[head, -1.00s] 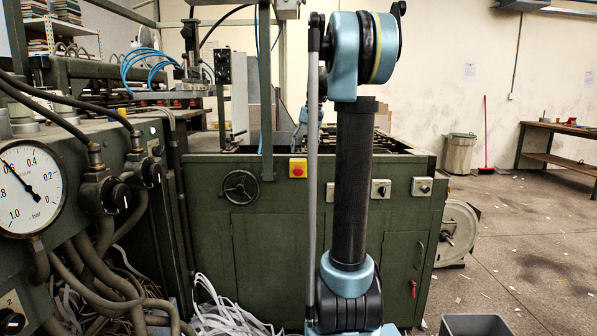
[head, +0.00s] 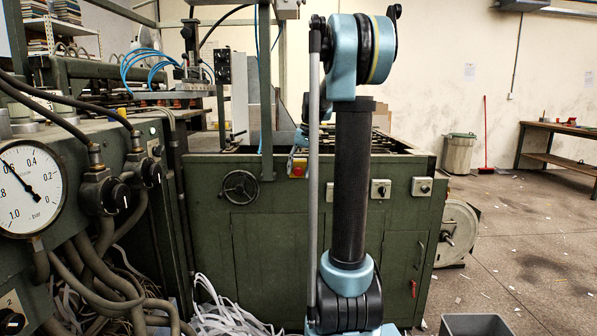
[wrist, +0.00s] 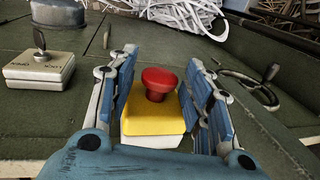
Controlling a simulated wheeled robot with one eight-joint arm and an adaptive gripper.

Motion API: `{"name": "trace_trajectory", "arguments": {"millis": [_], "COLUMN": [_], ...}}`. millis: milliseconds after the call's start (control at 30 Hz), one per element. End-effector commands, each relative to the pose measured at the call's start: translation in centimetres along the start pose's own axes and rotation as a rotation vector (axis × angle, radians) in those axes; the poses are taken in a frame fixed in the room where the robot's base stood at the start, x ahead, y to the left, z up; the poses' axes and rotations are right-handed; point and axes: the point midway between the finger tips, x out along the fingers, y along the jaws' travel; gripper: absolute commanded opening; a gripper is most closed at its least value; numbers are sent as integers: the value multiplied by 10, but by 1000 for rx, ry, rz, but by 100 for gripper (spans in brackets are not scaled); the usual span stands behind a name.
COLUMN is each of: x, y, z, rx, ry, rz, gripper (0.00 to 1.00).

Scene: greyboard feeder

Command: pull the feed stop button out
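The feed stop button is a red mushroom head (wrist: 159,83) on a yellow and white box (wrist: 150,123) in the wrist view. In the head view the red button (head: 297,171) sits on the front of the green machine, its box partly covered by my gripper (head: 298,152). In the wrist view my gripper (wrist: 160,95) is open, with one blue-padded finger on each side of the button. Gaps show between the red head and both pads. I cannot tell how far in the button is pressed.
The green machine panel (head: 270,235) also carries a handwheel (head: 240,187) left of the button and switch boxes (head: 381,189) to the right. In the wrist view a switch box (wrist: 40,72) and the handwheel (wrist: 250,87) flank my gripper. White strips lie on the floor.

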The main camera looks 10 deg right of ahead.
Motion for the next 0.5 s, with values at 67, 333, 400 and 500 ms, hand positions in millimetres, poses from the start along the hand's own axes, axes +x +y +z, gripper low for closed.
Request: {"name": "trace_trajectory", "arguments": {"millis": [67,333,400,500], "x": [0,0,0,0], "y": [0,0,0,0], "z": [0,2,7,12], "rx": [0,0,0,0], "ry": [0,0,0,0], "rz": [0,0,0,0], "gripper": [21,0,0,0]}}
